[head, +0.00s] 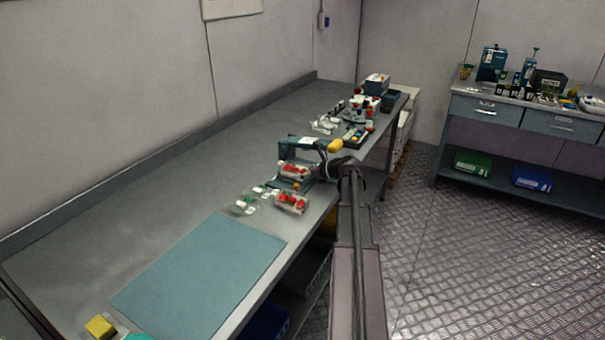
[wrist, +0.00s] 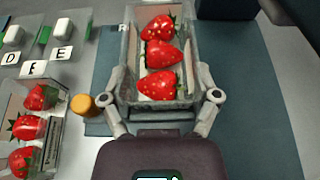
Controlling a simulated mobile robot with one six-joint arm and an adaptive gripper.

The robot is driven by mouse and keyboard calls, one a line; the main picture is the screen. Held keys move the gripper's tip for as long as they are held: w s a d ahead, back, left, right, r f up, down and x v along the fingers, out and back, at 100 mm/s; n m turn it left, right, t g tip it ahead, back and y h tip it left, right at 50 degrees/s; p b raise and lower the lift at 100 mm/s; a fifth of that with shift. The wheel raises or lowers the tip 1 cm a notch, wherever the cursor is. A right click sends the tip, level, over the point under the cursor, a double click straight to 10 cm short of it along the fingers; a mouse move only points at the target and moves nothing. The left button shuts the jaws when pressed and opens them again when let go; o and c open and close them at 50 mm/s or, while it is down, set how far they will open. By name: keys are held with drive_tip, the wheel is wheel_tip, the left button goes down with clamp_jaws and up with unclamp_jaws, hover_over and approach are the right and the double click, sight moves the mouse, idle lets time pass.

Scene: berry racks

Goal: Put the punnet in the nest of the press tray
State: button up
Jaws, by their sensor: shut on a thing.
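A clear punnet with three red strawberries (wrist: 160,55) is between the two fingers of my gripper (wrist: 165,108), which is shut on its near end. In the head view this punnet (head: 294,171) is at the front of the teal press (head: 300,145) with the yellow handle (head: 335,146). In the wrist view it is over the press's dark teal base (wrist: 245,95). The punnet hides the nest, so I cannot tell whether it is seated or just above. My gripper also shows in the head view (head: 322,172), to the punnet's right.
A second strawberry punnet (head: 291,202) stands on the bench (head: 190,180), left of my gripper in the wrist view (wrist: 30,130). An orange knob (wrist: 82,104) is close to my left finger. Small labelled clear containers (head: 245,206) stand nearby. A teal mat (head: 205,275) is clear.

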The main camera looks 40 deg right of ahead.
drive_tip(key=shift+f, duration=0.15)
drive_tip(key=o, duration=1)
drive_tip(key=shift+r, duration=0.3)
drive_tip(key=p+v, duration=0.4)
drive_tip(key=v, duration=0.8)
drive_tip(key=shift+a+p, duration=0.1)
drive_tip(key=shift+p, duration=0.3)
